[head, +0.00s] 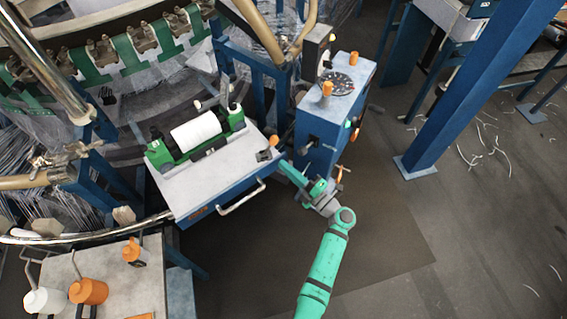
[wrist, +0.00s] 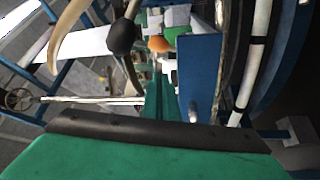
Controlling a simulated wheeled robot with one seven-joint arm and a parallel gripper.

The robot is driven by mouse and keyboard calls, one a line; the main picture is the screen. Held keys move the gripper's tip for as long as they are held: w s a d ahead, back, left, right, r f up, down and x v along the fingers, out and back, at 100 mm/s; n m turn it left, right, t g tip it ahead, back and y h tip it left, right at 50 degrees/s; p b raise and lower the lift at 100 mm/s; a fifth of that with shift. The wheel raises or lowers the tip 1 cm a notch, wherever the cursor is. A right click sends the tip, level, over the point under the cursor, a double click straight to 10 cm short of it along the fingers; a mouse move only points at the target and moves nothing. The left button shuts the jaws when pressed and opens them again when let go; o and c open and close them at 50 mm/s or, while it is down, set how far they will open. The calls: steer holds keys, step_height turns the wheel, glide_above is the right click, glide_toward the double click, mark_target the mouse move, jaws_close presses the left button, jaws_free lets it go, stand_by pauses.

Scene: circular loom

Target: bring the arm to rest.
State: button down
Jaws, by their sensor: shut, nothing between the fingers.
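My green arm (head: 322,268) reaches up from the bottom of the head view and bends at a grey joint. My gripper (head: 283,165) points up and left, with its tips close to the right corner of the grey-topped workbench (head: 185,192). The gripper is shut and empty. From this angle I cannot tell whether it touches the bench. In the wrist view, the narrow green gripper (wrist: 160,95) runs up the middle.
A blue cabinet (head: 312,130) with orange knobs stands close to the gripper. A white roll (head: 196,131) sits in a green holder on the bench. Orange bottles (head: 88,291) stand on a table at lower left. A blue post (head: 455,95) rises at right. Floor at lower right is mostly clear.

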stand_by(0.6)
steer(key=s+a+r+m+h, duration=0.2)
steer(key=s+m, duration=0.5)
steer(key=s, duration=0.6)
steer(key=s+a+r+m+h, duration=0.2)
steer(key=s+m+h, duration=0.4)
steer(key=s, duration=0.8)
steer(key=s+a+r+m+h, duration=0.1)
steer(key=s+r+m+h, duration=0.3)
steer(key=s+m, duration=0.6)
steer(key=shift+s+a+r+h, duration=0.3)
steer(key=shift+s+a+r, duration=0.1)
steer(key=shift+s, duration=1.65)
